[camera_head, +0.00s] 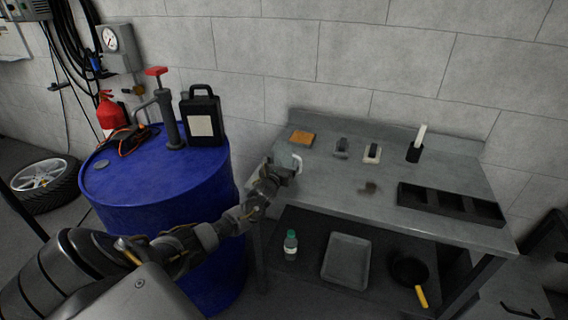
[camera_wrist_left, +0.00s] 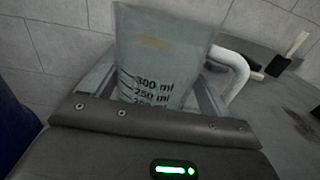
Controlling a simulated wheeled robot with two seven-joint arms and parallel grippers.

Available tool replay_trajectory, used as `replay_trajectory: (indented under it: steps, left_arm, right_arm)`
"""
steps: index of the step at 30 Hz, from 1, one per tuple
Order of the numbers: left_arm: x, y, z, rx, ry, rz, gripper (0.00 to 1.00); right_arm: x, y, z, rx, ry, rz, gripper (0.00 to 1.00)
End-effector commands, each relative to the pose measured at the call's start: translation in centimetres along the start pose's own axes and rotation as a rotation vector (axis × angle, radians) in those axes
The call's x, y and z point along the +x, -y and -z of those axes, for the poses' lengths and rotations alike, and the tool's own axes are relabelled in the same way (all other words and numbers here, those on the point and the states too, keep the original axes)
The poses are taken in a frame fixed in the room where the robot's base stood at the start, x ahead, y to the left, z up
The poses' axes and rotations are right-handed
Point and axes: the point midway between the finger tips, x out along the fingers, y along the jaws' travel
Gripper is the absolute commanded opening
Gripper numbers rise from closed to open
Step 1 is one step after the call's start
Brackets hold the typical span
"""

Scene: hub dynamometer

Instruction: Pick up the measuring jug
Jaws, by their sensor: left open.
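The measuring jug (camera_wrist_left: 160,60) is a clear, greyish cup with dark ml marks and a white handle (camera_wrist_left: 235,75) on its right side. In the head view the jug (camera_head: 287,158) stands at the left end of the grey workbench (camera_head: 330,190), partly hidden by my left gripper (camera_head: 282,170). In the left wrist view my left gripper (camera_wrist_left: 155,95) is open, with a finger on either side of the jug's body. I cannot tell whether the fingers touch it. The jug's base is hidden behind the gripper body. My right gripper is not in view.
A blue drum (camera_head: 165,190) with a black canister (camera_head: 201,118) stands left. The bench's front middle is clear.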

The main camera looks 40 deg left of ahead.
Motion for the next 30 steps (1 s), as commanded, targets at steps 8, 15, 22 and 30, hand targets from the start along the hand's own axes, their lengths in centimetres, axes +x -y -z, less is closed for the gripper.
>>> replay_trajectory:
  steps: [8,15,22,30]
  left_arm:
    - [-0.2,-0.5,0.1,-0.005,0.001,0.000,0.60]
    - [-0.2,-0.7,0.1,-0.008,0.002,-0.001,0.47]
    - [-0.2,-0.6,-0.6,-0.006,0.004,0.000,0.47]
    - [-1.7,-0.1,-5.0,0.001,0.004,0.003,0.47]
  right_arm:
    - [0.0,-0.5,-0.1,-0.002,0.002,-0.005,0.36]
    - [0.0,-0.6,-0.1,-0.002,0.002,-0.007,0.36]
    - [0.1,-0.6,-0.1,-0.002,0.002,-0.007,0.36]
    - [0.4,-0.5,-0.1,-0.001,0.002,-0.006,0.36]
